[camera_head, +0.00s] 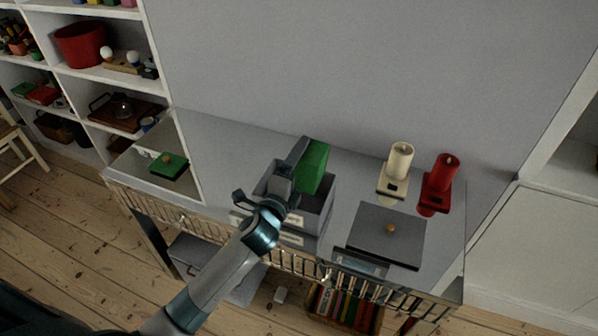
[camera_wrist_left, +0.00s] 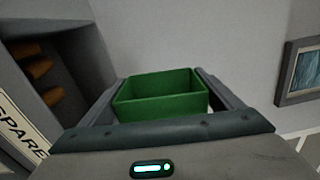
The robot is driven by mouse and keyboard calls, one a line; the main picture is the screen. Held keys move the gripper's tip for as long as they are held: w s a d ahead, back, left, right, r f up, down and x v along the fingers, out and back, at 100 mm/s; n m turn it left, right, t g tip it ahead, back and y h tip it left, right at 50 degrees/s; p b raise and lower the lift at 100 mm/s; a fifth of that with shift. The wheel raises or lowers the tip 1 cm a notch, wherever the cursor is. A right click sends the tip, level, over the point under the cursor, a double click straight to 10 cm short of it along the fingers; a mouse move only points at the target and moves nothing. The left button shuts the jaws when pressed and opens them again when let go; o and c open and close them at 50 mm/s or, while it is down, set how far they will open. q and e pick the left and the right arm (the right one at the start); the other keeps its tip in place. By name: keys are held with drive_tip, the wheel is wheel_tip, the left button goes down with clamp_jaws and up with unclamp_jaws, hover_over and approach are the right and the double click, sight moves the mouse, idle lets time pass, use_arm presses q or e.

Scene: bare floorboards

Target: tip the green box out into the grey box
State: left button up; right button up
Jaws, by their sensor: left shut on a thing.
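My left gripper (camera_head: 297,162) is shut on the green box (camera_head: 313,168) and holds it above the back right part of the grey box (camera_head: 318,222). The green box looks tilted in the head view. In the left wrist view the green box (camera_wrist_left: 160,95) sits between the two fingers, and I see no contents in the part of its inside that shows. The grey box is at the left of that view (camera_wrist_left: 62,28), with a "SPARE" label and several orange-brown pieces inside. My arm hides part of the grey box in the head view. My right gripper is not in view.
A green lidded thing (camera_head: 168,167) lies at the table's left end. The table (camera_head: 215,150) is clear between.

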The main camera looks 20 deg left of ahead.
sight(315, 158)
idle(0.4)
use_arm(q)
drive_tip(key=shift+d+r+m, duration=0.15)
drive_tip(key=shift+d+m, duration=0.1)
drive_tip(key=shift+m, duration=0.35)
drive_tip(key=m, duration=0.2)
drive_tip(key=d+r+m+p, duration=0.1)
drive_tip(key=shift+d+m+p, duration=0.25)
drive_tip(key=shift+m+p, duration=0.05)
drive_tip(key=shift+m, duration=0.1)
drive_tip(key=shift+d+r+m+p, duration=0.2)
drive_tip(key=shift+d+m+p, duration=0.2)
drive_tip(key=shift+m, duration=0.4)
drive_tip(key=shift+d+r+m+p, duration=0.1)
drive_tip(key=shift+d+m+p, duration=0.05)
drive_tip(key=shift+m+p, duration=0.4)
drive_tip(key=shift+d+r+m+p, duration=0.1)
drive_tip(key=shift+m+p, duration=0.2)
drive_tip(key=shift+m, duration=0.35)
drive_tip(key=m+p, duration=0.3)
drive_tip(key=r+m+p, duration=0.1)
drive_tip(key=p, duration=0.1)
drive_tip(key=shift+d+m, duration=0.25)
drive_tip(key=shift+m, duration=0.15)
drive_tip(key=shift+d+r+m+p, duration=0.15)
drive_tip(key=shift+m+p, duration=1.25)
drive_tip(key=shift+m, duration=0.2)
